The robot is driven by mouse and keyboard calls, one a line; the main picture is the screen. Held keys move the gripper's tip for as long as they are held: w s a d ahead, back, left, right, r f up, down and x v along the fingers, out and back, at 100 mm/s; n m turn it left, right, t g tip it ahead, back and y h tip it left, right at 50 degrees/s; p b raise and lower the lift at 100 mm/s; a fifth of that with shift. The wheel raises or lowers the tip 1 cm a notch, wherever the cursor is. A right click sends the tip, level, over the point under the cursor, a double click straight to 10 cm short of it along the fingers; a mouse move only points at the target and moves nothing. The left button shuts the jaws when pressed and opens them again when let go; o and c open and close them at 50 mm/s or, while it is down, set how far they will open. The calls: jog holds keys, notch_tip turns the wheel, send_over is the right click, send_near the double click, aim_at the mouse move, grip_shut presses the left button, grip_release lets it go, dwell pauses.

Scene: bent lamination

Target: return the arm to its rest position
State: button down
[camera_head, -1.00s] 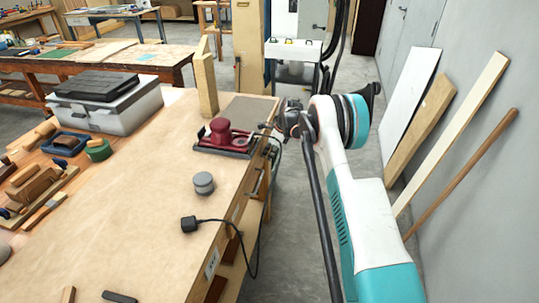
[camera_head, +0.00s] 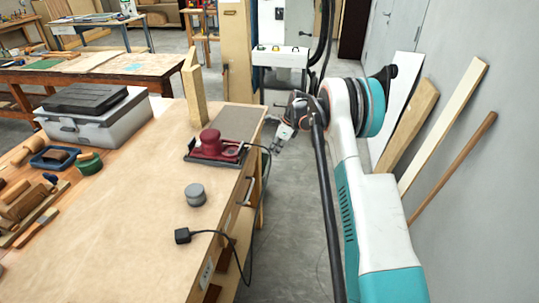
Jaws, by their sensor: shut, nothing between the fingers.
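My white and teal arm (camera_head: 370,220) reaches forward along the right side of the workbench (camera_head: 110,245). My gripper (camera_head: 273,150) is small in the view, just off the bench's right edge, above the floor gap and to the right of the red sander (camera_head: 213,146). It looks shut, and I see nothing held in it. My arm's black hose hides part of the wrist.
A grey round container (camera_head: 194,195) is near the middle. Boards (camera_head: 440,125) lean on the right wall close to my arm. Floor (camera_head: 285,225) between bench and arm is clear.

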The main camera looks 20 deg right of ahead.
jog(key=s+a+r+n+t+h, duration=0.1)
jog(key=s+a+r+n, duration=0.4)
jog(key=r, duration=0.4)
jog(key=s+a+r+n, duration=0.3)
jog(key=s+r, duration=0.4)
jog(key=r, duration=0.1)
jog(key=s+a+r+n+t+h, duration=0.1)
jog(key=s+a+r+n, duration=0.25)
jog(key=s+r, duration=0.45)
jog(key=s+a+n+t, duration=0.1)
jog(key=s+n, duration=0.5)
jog(key=s, duration=0.7)
jog(key=s+a+n+t+h, duration=0.1)
jog(key=s+a+n, duration=0.3)
jog(key=s, duration=0.9)
jog(key=n, duration=0.3)
jog(key=shift+s+a+f+t+h, duration=0.3)
jog(key=shift+a, duration=0.05)
